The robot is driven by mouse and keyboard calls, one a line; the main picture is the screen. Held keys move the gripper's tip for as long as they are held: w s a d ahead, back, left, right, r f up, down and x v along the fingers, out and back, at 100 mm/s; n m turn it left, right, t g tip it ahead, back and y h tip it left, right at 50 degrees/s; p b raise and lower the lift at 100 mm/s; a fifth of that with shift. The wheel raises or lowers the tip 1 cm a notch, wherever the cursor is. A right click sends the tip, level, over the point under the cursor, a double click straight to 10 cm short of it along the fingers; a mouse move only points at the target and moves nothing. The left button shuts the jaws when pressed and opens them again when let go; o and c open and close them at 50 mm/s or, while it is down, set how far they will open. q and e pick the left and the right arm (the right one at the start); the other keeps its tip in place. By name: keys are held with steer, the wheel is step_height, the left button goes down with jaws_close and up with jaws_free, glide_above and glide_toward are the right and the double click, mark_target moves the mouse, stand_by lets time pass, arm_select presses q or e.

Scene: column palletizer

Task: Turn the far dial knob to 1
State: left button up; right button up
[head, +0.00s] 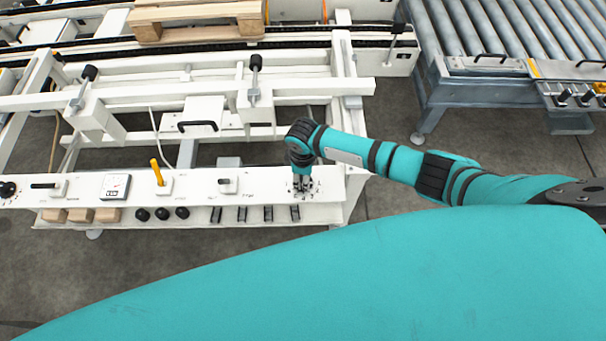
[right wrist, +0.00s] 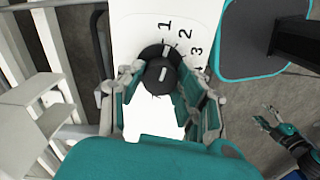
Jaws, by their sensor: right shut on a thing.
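My right gripper (head: 303,188) reaches down to the dial at the right end of the white control panel (head: 330,184). In the right wrist view my right gripper (right wrist: 167,95) has its fingers on both sides of the black dial knob (right wrist: 160,75), shut on it. White marks on the knob and its black base point up the picture, roughly toward the printed 1; 2 and 3 lie to the right of it. In the head view the gripper mostly hides this knob. My left gripper (right wrist: 266,116) shows small at the right of the wrist view, fingers apart and empty.
Another black dial (head: 7,189) sits at the panel's left end. Between them are a yellow lever (head: 157,172), a gauge (head: 115,186) and small switches. Wooden blocks (head: 80,215) and black knobs lie on the lower shelf. A roller conveyor (head: 500,40) stands at the right.

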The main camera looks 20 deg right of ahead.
steer(key=shift+n, duration=1)
steer(key=o, duration=1.1)
steer(key=shift+o, duration=0.2)
step_height(320, 180, up, 12)
